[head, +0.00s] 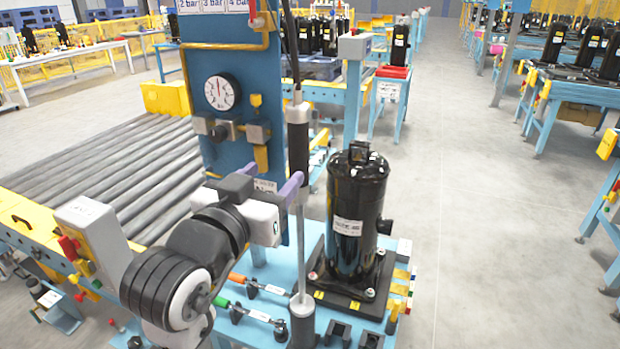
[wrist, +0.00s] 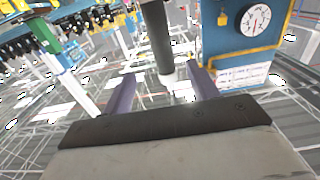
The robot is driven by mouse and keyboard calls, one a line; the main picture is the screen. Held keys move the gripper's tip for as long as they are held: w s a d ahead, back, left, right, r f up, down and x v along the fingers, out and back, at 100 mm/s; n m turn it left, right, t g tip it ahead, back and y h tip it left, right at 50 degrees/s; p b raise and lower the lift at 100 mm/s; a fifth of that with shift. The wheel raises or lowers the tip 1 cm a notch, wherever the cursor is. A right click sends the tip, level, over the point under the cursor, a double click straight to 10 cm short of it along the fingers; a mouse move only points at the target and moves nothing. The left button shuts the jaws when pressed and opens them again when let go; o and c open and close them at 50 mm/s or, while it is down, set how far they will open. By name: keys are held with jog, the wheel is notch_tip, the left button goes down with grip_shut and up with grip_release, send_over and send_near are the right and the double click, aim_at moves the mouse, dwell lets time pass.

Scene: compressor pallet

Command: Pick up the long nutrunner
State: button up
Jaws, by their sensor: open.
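In the wrist view the nutrunner lines up with the gap between the fingers (wrist: 160,74), seemingly at or just beyond the tips. I cannot tell whether they touch it. Nothing is gripped.
A black compressor (head: 356,215) stands on a dark base right of the nutrunner. The blue panel (head: 228,140) with a gauge (head: 222,92) rises behind my gripper. Orange-handled (head: 245,282) and green-handled (head: 238,310) tools lie on the blue bench. A roller conveyor (head: 120,165) is left; open floor lies right.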

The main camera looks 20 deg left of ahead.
aim_at(295, 151)
jog(key=w+p, duration=0.4)
jog(key=w, duration=0.4)
jog(key=shift+w+d, duration=0.1)
jog(key=shift+w, duration=0.05)
jog(key=w+p, duration=0.3)
jog(key=w, duration=0.1)
jog(key=shift+w+r, duration=0.15)
jog(key=shift+w, duration=0.5)
jog(key=shift+c, duration=0.5)
grip_shut()
